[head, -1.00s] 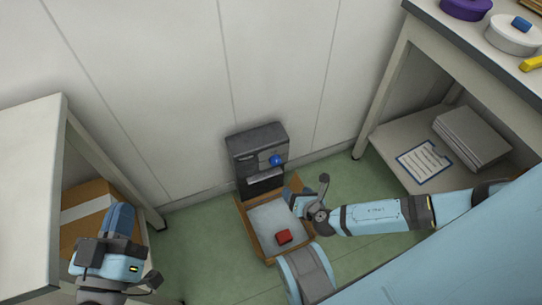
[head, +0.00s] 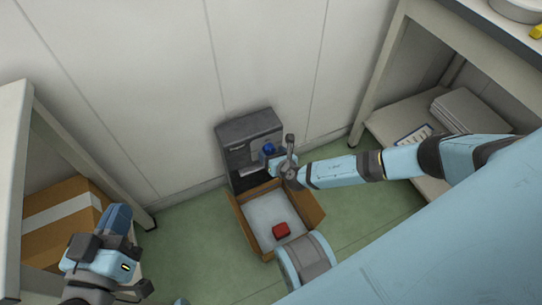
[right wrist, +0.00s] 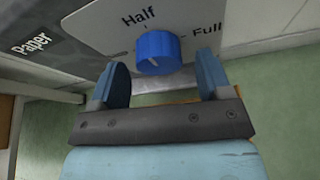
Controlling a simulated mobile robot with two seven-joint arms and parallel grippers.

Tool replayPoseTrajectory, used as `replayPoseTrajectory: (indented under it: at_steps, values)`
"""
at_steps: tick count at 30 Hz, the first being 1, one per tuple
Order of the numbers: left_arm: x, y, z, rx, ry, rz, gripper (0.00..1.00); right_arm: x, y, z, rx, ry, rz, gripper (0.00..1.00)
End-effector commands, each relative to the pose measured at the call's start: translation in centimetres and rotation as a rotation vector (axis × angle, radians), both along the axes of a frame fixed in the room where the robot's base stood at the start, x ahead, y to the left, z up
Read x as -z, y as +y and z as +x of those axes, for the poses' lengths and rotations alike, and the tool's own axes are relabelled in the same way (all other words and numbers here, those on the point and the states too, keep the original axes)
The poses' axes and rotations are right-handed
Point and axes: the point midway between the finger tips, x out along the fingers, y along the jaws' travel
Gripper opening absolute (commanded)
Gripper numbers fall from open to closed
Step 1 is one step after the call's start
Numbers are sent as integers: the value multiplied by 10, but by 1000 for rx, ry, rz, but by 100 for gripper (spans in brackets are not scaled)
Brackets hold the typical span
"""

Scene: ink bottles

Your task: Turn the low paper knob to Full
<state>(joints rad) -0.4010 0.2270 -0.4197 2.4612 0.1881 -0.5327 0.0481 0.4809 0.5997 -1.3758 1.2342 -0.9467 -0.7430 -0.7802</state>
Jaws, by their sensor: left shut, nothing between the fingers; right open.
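The blue paper knob (right wrist: 158,52) sits on a light dial plate (right wrist: 100,30) in the right wrist view. "Half" is printed above it and "Full" to its right; a small pale mark shows low on its face, but I cannot surely tell its setting. In the head view the knob (head: 268,150) is on the front of a dark grey unit (head: 248,125) by the wall. My right gripper (right wrist: 164,78) is open, its blue fingers to either side of the knob and apparently just short of it. My left gripper (head: 118,218) is shut and empty, far left.
An open cardboard box (head: 240,213) with a red block (head: 281,230) stands below the unit. A taped carton (head: 60,210) is under the left table (head: 12,150). A shelf at right holds a paper stack (head: 470,110) and a clipboard (head: 412,136).

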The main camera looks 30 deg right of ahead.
Motion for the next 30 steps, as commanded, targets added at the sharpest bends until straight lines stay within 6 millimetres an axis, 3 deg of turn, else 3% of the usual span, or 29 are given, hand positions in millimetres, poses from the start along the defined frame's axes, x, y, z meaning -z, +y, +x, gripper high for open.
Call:
replayPoseTrajectory:
  at_steps: [12, 19, 30]
  values:
    - [3, 0, 1, 3, -2, 12, 0, 3, 0, 9, 1, 0, 1, 72]
    - [3, 0, 1, 4, -2, 12, 0, 3, 0, 9, 1, 0, 1, 22]
    - [11, 1, 2, -1, -21, 26, 0, 6, -1, 8, 2, -1, 51, 22]
